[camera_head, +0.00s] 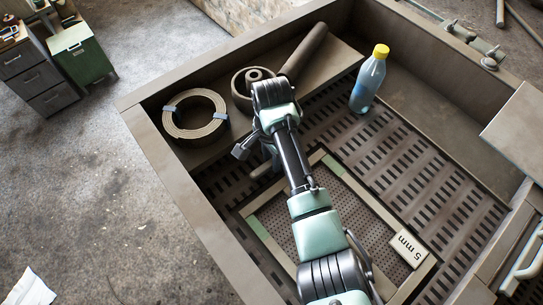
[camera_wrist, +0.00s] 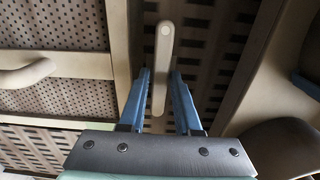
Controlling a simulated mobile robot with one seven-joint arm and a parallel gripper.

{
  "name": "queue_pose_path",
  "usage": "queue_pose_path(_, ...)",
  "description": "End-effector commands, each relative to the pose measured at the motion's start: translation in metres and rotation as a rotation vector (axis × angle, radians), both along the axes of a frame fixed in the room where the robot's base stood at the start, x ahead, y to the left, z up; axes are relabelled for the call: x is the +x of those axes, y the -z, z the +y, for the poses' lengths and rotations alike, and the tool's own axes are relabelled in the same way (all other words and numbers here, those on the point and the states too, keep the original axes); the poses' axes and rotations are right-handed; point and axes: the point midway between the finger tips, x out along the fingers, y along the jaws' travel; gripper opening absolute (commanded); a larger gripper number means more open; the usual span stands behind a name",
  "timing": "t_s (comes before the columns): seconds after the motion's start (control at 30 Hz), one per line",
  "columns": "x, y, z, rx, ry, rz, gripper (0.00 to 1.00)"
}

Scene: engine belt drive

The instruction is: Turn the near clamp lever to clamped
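In the wrist view a pale clamp lever (camera_wrist: 161,60) with a rounded end stands between the two blue fingers of my gripper (camera_wrist: 160,75). The fingers are apart, with a visible gap on each side of the lever. I cannot tell which end of its travel the lever is at. In the head view my arm covers most of the gripper and the lever. The framed perforated plate (camera_head: 345,222) lies just below and right of there. It also shows at the left in the wrist view (camera_wrist: 60,28).
A curved handle (camera_wrist: 28,74) sits on the plate. A bottle with a yellow cap (camera_head: 369,80), a coil with blue ties (camera_head: 196,114) and a round part with a thick bar (camera_head: 305,52) stand in the bin. The bin's raised walls (camera_head: 185,195) surround the slotted floor (camera_head: 425,185).

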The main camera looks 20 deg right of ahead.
Motion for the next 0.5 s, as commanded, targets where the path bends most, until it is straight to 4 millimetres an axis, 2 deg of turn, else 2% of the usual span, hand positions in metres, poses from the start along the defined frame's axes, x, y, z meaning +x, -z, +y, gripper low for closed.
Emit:
queue_pose_path(0.03, 0.0001, -0.0002, -0.0001, 0.0, 0.0, 0.0, 0.21)
queue_pose_path(0.13, 0.0001, -0.0003, -0.0001, 0.0, 0.0, 0.0, 0.03)
queue_pose_path(0.17, 0.0, -0.0003, -0.0001, 0.0, 0.0, 0.0, 0.0)
queue_pose_path(0.5, 0.0, -0.0009, 0.0, 0.0, 0.01, 0.001, 0.0)
